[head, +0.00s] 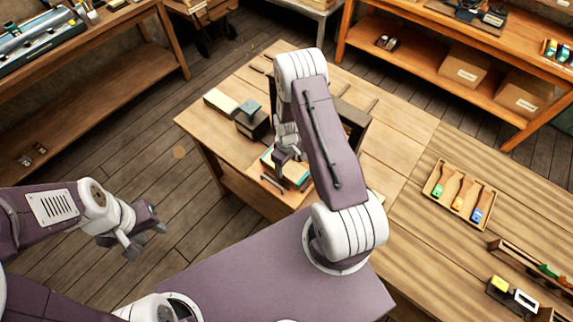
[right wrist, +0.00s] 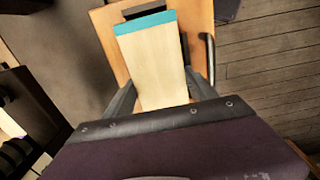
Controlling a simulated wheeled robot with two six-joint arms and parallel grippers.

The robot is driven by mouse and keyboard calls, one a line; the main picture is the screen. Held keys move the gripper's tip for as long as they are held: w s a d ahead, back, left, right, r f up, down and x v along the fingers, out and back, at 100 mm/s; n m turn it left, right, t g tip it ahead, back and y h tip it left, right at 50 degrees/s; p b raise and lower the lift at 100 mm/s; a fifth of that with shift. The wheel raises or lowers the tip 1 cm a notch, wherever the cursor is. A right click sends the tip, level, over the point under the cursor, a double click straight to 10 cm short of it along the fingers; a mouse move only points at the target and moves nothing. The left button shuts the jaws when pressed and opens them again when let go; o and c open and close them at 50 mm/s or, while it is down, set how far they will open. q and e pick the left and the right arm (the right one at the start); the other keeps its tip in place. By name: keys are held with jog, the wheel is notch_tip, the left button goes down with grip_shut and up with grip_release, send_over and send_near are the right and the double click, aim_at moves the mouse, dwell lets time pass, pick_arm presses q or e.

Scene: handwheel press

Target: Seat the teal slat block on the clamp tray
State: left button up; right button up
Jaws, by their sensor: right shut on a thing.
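The teal slat block (right wrist: 155,65) is pale wood with a teal band across its far end. My right gripper (right wrist: 162,92) is shut on it, one finger along each side. In the right wrist view the block lies over an orange wooden tray (right wrist: 113,50) with a metal handle at its right; I take this for the clamp tray. I cannot tell whether the block touches it. In the head view my right gripper (head: 289,153) is low over the tray (head: 299,184), partly hiding it. My left gripper (head: 143,232) is open and empty, out over the floor.
A dark block with a grey-blue top (head: 250,112) and a pale block (head: 221,103) stand left of my right arm on the table. A dark press frame (head: 352,122) stands behind the arm. A wooden rack (head: 460,207) with several coloured pieces lies to the right.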

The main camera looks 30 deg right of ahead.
jog(key=shift+f+b, duration=0.65)
jog(key=shift+f, duration=0.15)
jog(key=o, duration=1.8)
jog(key=shift+w+r, duration=0.1)
jog(key=shift+r, duration=0.3)
notch_tip(320, 180, up, 8)
jog(key=shift+f+b, duration=0.25)
jog(key=shift+b, duration=0.9)
jog(key=shift+r, duration=0.4)
